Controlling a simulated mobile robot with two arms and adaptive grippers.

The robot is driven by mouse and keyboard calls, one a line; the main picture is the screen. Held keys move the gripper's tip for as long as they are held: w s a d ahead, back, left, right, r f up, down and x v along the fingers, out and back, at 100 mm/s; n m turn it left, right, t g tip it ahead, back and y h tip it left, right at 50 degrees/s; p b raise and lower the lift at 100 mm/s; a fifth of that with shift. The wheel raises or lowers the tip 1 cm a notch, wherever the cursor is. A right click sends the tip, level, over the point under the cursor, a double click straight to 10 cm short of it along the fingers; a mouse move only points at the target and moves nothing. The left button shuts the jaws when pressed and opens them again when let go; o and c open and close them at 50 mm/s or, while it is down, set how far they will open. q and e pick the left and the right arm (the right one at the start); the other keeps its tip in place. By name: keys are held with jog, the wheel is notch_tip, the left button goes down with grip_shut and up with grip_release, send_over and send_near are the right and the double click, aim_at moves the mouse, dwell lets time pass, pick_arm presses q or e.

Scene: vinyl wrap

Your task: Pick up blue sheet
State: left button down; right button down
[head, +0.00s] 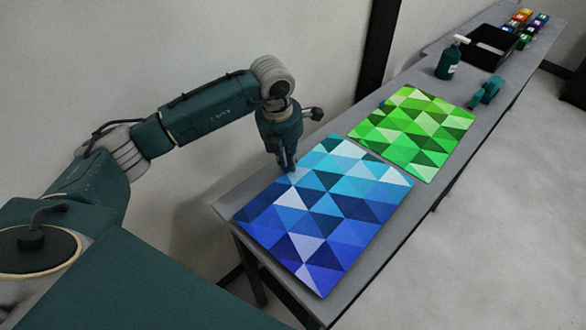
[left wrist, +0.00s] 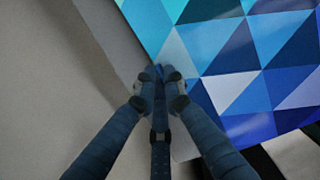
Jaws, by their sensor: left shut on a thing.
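The blue sheet (head: 325,211) has a pattern of blue and pale triangles and lies at the near end of the long grey table. My left gripper (head: 288,168) points down at the sheet's left edge, shut on that edge. In the left wrist view the fingers (left wrist: 158,76) come together at the edge of the blue sheet (left wrist: 240,70). The fingertips hide the small part of the sheet between them. My right gripper is not in view.
A green triangle-patterned sheet (head: 414,131) lies just beyond the blue one. Farther along the table (head: 385,92) are a teal spray bottle (head: 449,60), a teal tool (head: 487,90), a black bin (head: 490,45) and several coloured items (head: 524,28). A wall stands behind the table.

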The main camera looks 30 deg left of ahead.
pick_arm(q)
notch_tip(320, 180, up, 18)
jog(key=b, duration=0.3)
jog(key=shift+r, duration=0.25)
